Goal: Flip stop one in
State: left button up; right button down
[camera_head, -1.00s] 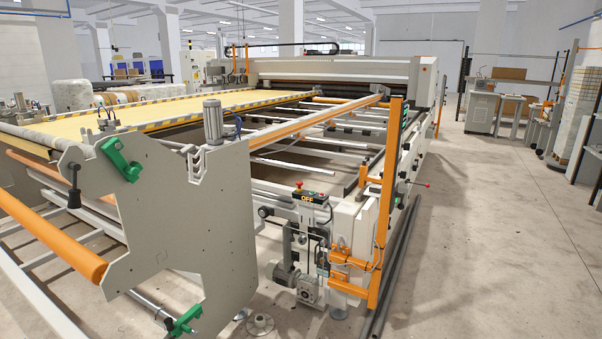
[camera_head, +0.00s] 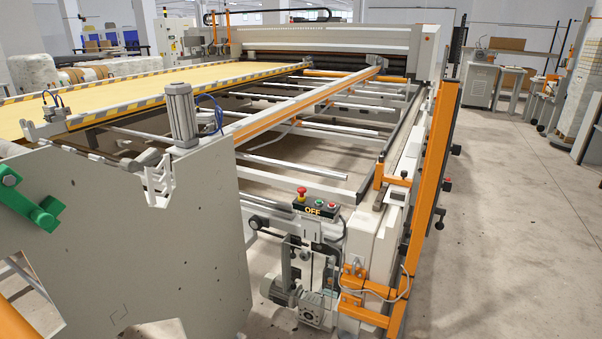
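Neither of my grippers is in view. No part in view is marked as stop one, so I cannot tell which it is. A green lever-like fitting (camera_head: 30,203) is mounted on the large grey side plate (camera_head: 130,240) at the left. It is cut by the left picture edge. A small white bracket (camera_head: 159,184) sits at the plate's top right, below a grey cylinder motor (camera_head: 181,115). A control box (camera_head: 316,207) reading OFF, with a red mushroom button and green and red buttons, stands right of the plate.
The gantry frame (camera_head: 300,115) with yellow-striped fabric bed (camera_head: 160,90) fills the middle. An orange upright (camera_head: 432,190) stands at the frame's right front corner. A geared motor (camera_head: 312,308) sits low in front. Open concrete floor (camera_head: 510,220) lies to the right.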

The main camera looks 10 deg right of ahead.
aim_at(302, 190)
jog(key=i+z, duration=0.1)
jog(key=i, duration=0.7)
jog(key=i+j, duration=0.2)
jog(key=i, duration=0.6)
jog(key=l+z, duration=0.05)
